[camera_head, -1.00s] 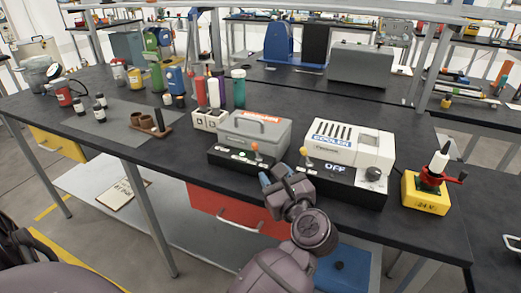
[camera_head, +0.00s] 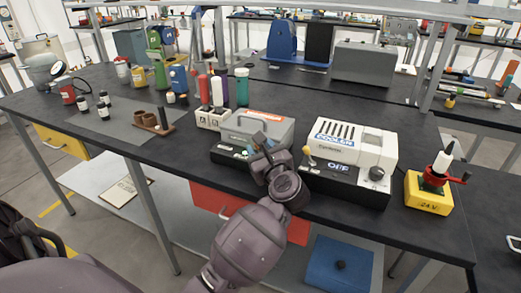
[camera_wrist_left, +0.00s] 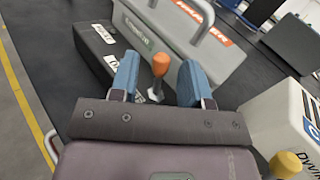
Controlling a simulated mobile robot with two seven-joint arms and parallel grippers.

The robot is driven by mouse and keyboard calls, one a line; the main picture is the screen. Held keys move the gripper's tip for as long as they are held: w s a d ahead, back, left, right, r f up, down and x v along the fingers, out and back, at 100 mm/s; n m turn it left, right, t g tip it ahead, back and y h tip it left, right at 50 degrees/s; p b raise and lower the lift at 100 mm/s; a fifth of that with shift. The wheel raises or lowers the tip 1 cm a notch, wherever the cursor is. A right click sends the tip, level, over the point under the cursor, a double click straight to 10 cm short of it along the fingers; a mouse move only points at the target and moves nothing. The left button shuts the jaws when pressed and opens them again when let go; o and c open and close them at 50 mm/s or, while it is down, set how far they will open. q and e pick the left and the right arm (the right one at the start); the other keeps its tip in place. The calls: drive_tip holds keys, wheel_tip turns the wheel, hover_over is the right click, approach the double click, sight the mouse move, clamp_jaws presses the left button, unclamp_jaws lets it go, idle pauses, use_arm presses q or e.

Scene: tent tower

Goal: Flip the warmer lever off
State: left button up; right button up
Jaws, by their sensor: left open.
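The warmer (camera_head: 236,129) is a grey box with a carrying handle and a black front base, on the dark bench in the head view. Its orange-knobbed lever (camera_wrist_left: 160,65) stands up from the black base in the left wrist view. My left gripper (camera_head: 262,143) is over the front of the warmer and hides the lever in the head view. In the left wrist view its two blue fingers (camera_wrist_left: 158,72) are open, one on each side of the orange knob. I cannot tell whether either finger touches it. My right gripper is not in view.
The white cooler (camera_head: 352,145) with a yellow-knobbed lever (camera_head: 309,152) and an OFF display stands close to the right. A yellow 24 V box (camera_head: 428,196) is farther right. Several bottles (camera_head: 241,87) stand behind and left of the warmer. A red drawer (camera_head: 225,203) is below.

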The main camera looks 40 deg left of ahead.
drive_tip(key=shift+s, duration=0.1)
use_arm(q)
drive_tip(key=shift+c, duration=0.4)
clamp_jaws()
drive_tip(key=shift+a+r+n+h+p, duration=0.1)
drive_tip(key=shift+a+n+h+p, duration=0.1)
drive_tip(key=shift+n+h+p, duration=0.25)
drive_tip(key=shift+a+n+g+h, duration=0.15)
drive_tip(key=shift+n+g+h, duration=0.1)
drive_tip(key=shift+g, duration=0.15)
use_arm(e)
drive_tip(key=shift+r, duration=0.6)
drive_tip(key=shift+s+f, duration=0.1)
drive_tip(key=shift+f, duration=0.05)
use_arm(q)
drive_tip(key=shift+o, duration=0.4)
unclamp_jaws()
drive_tip(key=shift+s, duration=0.1)
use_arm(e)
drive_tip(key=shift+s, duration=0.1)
